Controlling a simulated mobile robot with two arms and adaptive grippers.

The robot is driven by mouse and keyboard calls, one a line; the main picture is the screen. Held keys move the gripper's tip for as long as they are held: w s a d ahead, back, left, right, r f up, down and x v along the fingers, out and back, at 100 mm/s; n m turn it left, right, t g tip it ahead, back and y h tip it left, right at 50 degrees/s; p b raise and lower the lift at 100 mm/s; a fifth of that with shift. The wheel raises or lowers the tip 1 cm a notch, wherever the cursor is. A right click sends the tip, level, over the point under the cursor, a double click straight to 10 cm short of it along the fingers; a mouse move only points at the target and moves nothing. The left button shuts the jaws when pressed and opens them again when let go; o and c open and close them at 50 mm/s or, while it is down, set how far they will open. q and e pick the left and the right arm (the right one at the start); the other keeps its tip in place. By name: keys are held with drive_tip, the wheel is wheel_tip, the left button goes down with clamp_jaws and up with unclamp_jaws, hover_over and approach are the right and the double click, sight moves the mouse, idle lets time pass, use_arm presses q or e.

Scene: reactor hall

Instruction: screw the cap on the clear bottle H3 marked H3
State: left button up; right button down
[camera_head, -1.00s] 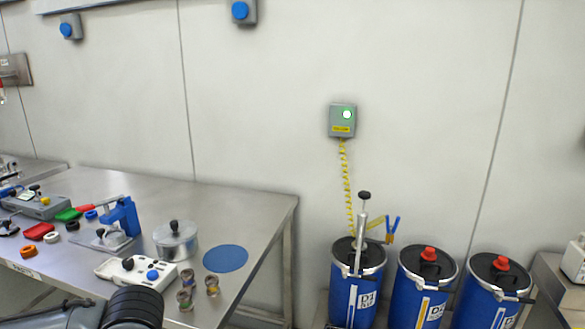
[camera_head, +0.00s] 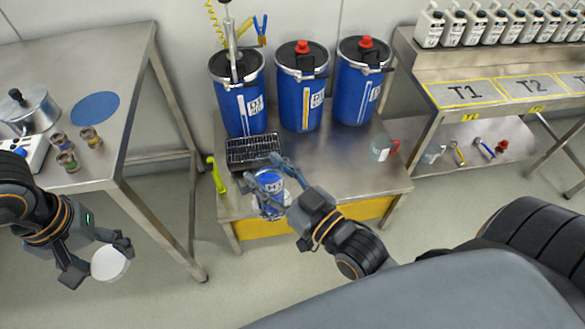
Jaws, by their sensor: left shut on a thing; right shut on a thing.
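The clear bottle H3 (camera_head: 268,207) is at the front of the low steel table, with blue on its upper part and a small white label that seems to read H3. My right gripper (camera_head: 268,180) is shut on this bottle near its top. The fingers hide part of it, and I cannot tell whether its base touches the table. My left gripper (camera_head: 98,262) is shut on a round white piece (camera_head: 111,263), which looks like a cap. It is held over the floor at the lower left, well apart from the bottle.
A steel workbench (camera_head: 110,150) stands left. A shelf bench (camera_head: 480,125) with several white bottles stands right.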

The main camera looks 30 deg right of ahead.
drive_tip(key=w+a+n+g+y, duration=0.3)
drive_tip(key=a+n+y, duration=0.1)
drive_tip(key=a+y, duration=0.2)
drive_tip(key=shift+w+a+r, duration=0.15)
drive_tip(key=shift+a+r, duration=0.15)
drive_tip(key=shift+a, duration=0.5)
drive_tip(key=shift+f, duration=0.1)
use_arm(q)
drive_tip(key=w+d+r+n, duration=0.1)
drive_tip(key=d+r, duration=0.3)
drive_tip(key=d, duration=0.4)
drive_tip(key=w+d+r+n, duration=0.1)
drive_tip(key=w+d+r, duration=0.2)
drive_tip(key=d, duration=0.5)
drive_tip(key=w+d+r+n, duration=0.1)
drive_tip(key=w+d+r, duration=0.1)
drive_tip(key=d+r, duration=0.4)
drive_tip(key=shift+w+d, duration=0.2)
drive_tip(key=shift+d, duration=0.75)
drive_tip(key=shift+f, duration=0.1)
drive_tip(key=shift+f, duration=1.9)
drive_tip(key=shift+f, duration=0.85)
